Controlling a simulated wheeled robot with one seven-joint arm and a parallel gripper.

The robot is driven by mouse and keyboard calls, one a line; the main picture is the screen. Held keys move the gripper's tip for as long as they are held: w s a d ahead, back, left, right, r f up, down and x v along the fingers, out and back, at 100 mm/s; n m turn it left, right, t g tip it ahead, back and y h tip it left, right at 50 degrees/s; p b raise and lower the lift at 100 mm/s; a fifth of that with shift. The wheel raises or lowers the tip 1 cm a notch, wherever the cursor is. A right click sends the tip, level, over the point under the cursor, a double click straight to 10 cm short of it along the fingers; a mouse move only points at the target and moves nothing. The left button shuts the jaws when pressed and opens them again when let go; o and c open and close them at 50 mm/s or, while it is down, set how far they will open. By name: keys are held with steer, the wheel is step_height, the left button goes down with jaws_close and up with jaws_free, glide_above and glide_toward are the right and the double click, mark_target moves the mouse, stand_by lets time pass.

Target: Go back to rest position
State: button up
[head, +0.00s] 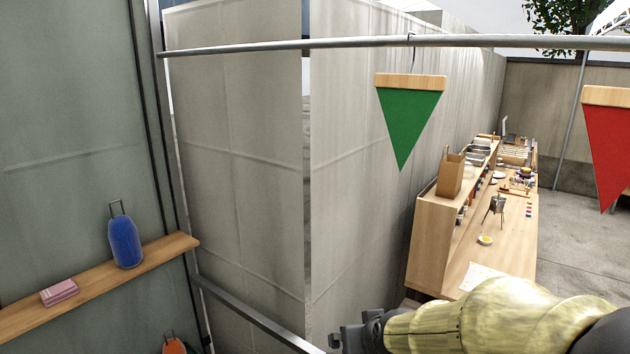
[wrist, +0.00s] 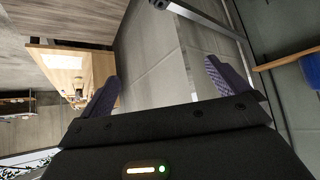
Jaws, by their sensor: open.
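My gripper (wrist: 162,80) shows in the wrist view with its two fingers spread wide and nothing between them. Behind the gap are grey wall panels and floor. In the head view my arm, with a yellowish sleeve-like cover, reaches in from the lower right. The dark gripper (head: 345,338) is at the bottom middle, pointing left, partly cut off by the frame edge. It is apart from the shelf and the counter.
A wooden shelf (head: 100,285) at left holds a blue bottle (head: 125,241) and a pink box (head: 59,292). A metal rail (head: 270,46) crosses above, with green (head: 409,120) and red (head: 610,150) pennants. A wooden counter (head: 515,240) with several items and a paper bag (head: 451,175) stands right.

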steer(key=s+d+f+m+g+h+b, duration=0.1)
steer(key=s+d+f+g, duration=0.5)
steer(key=s+f, duration=0.4)
steer(key=shift+s+f, duration=0.15)
steer(key=shift+s, duration=0.5)
